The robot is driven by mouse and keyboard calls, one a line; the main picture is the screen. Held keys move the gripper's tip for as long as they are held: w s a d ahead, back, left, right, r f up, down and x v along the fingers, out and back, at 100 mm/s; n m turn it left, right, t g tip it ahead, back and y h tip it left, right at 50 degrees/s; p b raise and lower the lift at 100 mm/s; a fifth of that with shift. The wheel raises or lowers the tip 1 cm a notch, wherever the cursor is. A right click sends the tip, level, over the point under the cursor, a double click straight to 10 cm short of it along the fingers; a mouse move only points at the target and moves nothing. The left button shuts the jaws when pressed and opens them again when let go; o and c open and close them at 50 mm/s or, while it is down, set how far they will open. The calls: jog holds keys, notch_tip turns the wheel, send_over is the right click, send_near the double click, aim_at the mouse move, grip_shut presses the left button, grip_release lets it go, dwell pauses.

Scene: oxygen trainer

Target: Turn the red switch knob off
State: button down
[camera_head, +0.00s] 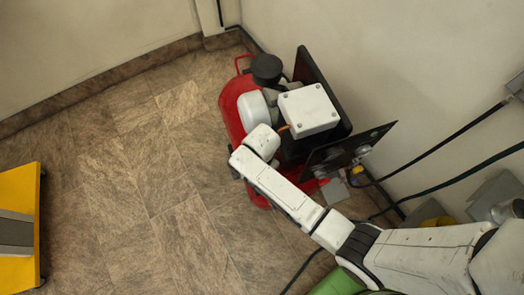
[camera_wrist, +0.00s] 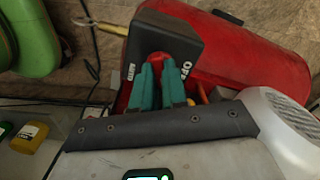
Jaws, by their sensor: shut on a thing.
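The red switch knob (camera_wrist: 160,60) sits on a black switch box (camera_wrist: 178,27) in the wrist view. White letters reading OFF stand on the right of the box face, and other white lettering stands on the left. My gripper (camera_wrist: 160,72) has teal fingers closed on the knob from both sides. The fingers hide much of the knob, so its exact angle is hard to tell. In the head view my white arm reaches to the red machine (camera_head: 232,100), and the arm hides the knob and the fingers there.
A black panel (camera_head: 345,150) and a white box (camera_head: 308,108) stand close beside my arm, near the wall. Cables hang at the right. A green rounded object (camera_wrist: 30,38) lies at the left of the wrist view. A yellow cart (camera_head: 18,190) stands far left, with open tiled floor between.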

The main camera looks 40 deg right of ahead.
jog(key=n+p, duration=0.3)
jog(key=n, duration=0.3)
jog(key=shift+r+n, duration=0.1)
jog(key=shift+n, duration=0.2)
jog(key=n+p, duration=0.1)
jog(key=n, duration=0.4)
jog(key=shift+n+p, duration=0.3)
jog(key=shift+p, duration=0.05)
jog(key=c, duration=1.2)
grip_release()
jog(key=shift+o, duration=0.2)
notch_tip(320, 180, up, 11)
jog(key=shift+f+p, duration=0.2)
jog(key=shift+p, duration=0.25)
